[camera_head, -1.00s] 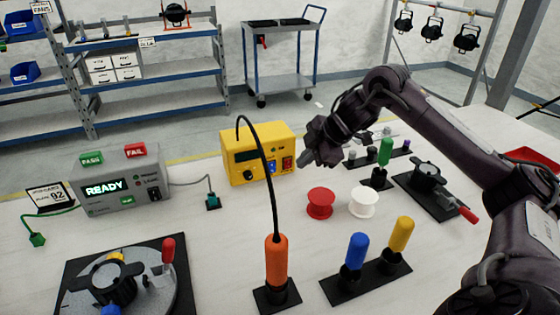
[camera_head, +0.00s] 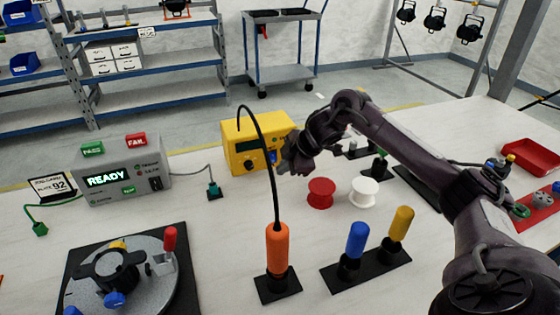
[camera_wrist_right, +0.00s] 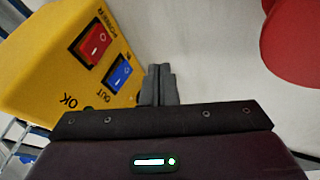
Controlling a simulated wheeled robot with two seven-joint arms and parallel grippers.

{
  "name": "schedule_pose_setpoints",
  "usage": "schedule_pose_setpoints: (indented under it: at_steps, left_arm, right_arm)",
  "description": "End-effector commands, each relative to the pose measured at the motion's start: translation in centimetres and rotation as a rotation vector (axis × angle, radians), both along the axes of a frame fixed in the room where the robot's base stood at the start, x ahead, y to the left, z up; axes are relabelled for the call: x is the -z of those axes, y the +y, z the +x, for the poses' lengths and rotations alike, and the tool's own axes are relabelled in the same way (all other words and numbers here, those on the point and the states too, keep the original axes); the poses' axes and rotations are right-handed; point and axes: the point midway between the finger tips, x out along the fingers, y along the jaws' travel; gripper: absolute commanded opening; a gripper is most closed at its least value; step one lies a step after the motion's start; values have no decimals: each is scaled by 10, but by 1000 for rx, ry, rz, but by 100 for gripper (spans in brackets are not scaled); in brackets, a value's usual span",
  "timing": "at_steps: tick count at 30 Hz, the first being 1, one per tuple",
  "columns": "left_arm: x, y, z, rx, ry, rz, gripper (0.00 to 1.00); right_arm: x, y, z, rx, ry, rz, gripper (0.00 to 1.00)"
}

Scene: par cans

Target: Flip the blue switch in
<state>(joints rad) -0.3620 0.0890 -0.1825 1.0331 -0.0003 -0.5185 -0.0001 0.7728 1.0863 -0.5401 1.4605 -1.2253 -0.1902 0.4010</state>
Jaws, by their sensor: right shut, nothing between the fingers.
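The yellow box (camera_head: 240,134) stands on the table and carries a blue rocker switch (camera_wrist_right: 119,73) labelled OUT. Next to that switch is a red switch (camera_wrist_right: 94,42) labelled POWER. In the head view the blue switch (camera_head: 273,158) is partly seen beside my fingertips, and the red one is hidden by my gripper. My right gripper (camera_head: 284,165) is shut and empty in front of the box's switch side. In the wrist view its fingertips (camera_wrist_right: 158,72) are just right of the blue switch; whether they touch it I cannot tell. My left gripper is out of view.
A red spool (camera_head: 321,192) and a white spool (camera_head: 364,192) stand near my right gripper. An orange-handled iron (camera_head: 277,249) with a looping cable stands in front of the box. A blue handle (camera_head: 356,239) and yellow handle (camera_head: 401,223) stand at the front.

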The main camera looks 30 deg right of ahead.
Motion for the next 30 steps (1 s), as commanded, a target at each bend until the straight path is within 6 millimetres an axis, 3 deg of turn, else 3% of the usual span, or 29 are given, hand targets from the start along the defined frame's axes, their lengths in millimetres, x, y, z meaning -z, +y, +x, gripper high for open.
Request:
schedule_pose_setpoints:
  at_steps: [8,23,25,27,30]
  left_arm:
    - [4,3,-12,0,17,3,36]
    - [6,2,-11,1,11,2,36]
    - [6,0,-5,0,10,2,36]
    - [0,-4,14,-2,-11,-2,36]
    - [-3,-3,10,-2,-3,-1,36]
  right_arm:
    - [0,-6,26,1,-3,2,0]
    - [3,-8,29,0,-9,-3,0]
    - [6,-8,30,0,-31,-8,0]
    - [10,-9,32,0,-65,-16,0]
    - [3,-9,34,0,-68,-15,0]
